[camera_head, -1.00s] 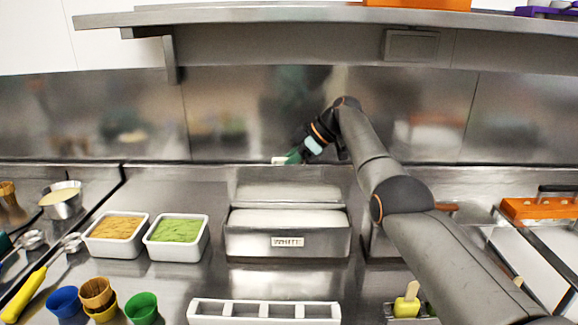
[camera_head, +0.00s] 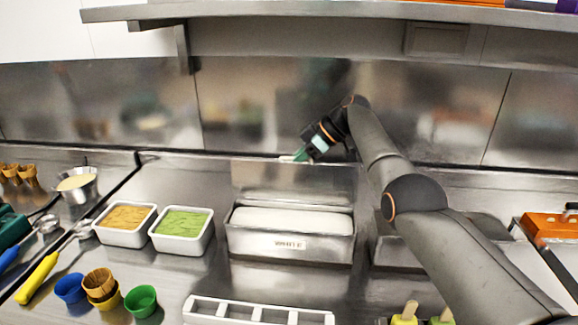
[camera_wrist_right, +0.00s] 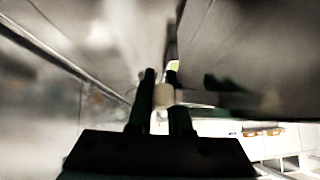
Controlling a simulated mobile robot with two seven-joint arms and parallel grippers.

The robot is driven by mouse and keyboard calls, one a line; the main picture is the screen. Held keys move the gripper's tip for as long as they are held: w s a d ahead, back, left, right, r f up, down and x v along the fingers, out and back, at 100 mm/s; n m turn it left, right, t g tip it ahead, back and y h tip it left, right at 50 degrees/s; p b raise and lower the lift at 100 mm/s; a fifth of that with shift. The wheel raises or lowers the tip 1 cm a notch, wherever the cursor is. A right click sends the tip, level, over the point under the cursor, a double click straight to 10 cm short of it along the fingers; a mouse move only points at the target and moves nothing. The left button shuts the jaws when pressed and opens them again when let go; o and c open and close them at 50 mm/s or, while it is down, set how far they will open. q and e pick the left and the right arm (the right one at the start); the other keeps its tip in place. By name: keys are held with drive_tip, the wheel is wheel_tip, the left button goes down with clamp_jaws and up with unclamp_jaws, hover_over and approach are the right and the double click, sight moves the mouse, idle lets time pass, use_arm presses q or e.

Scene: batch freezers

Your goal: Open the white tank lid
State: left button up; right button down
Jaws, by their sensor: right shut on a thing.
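The white tank (camera_head: 270,245) is a steel box with a white label on its front and a white mass inside, open at the top in the head view. Its steel lid (camera_head: 295,180) stands raised, nearly upright, along the back edge. My right gripper (camera_head: 292,158) is at the lid's top edge, shut on a small pale knob. In the right wrist view the cream knob (camera_wrist_right: 163,95) sits between the dark fingers, with the lid's panel (camera_wrist_right: 250,60) blurred on the right. My left gripper is not in view.
White tubs of tan (camera_head: 128,215) and green (camera_head: 183,222) filling stand left of the tank. A white divided tray (camera_head: 225,312) lies in front. My right arm covers part of the neighbouring tank (camera_head: 390,250). A steel shelf (camera_head: 300,14) runs overhead.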

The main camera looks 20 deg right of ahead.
drive_tip(key=shift+s+f, duration=0.1)
drive_tip(key=shift+f, duration=0.1)
drive_tip(key=c, duration=0.8)
unclamp_jaws()
drive_tip(key=shift+r, duration=0.1)
drive_tip(key=shift+c, duration=0.2)
drive_tip(key=shift+d+r, duration=0.2)
drive_tip(key=shift+r, duration=0.05)
drive_tip(key=p+v, duration=0.1)
drive_tip(key=v, duration=1.1)
drive_tip(key=shift+s+f, duration=0.1)
drive_tip(key=shift+f, duration=0.1)
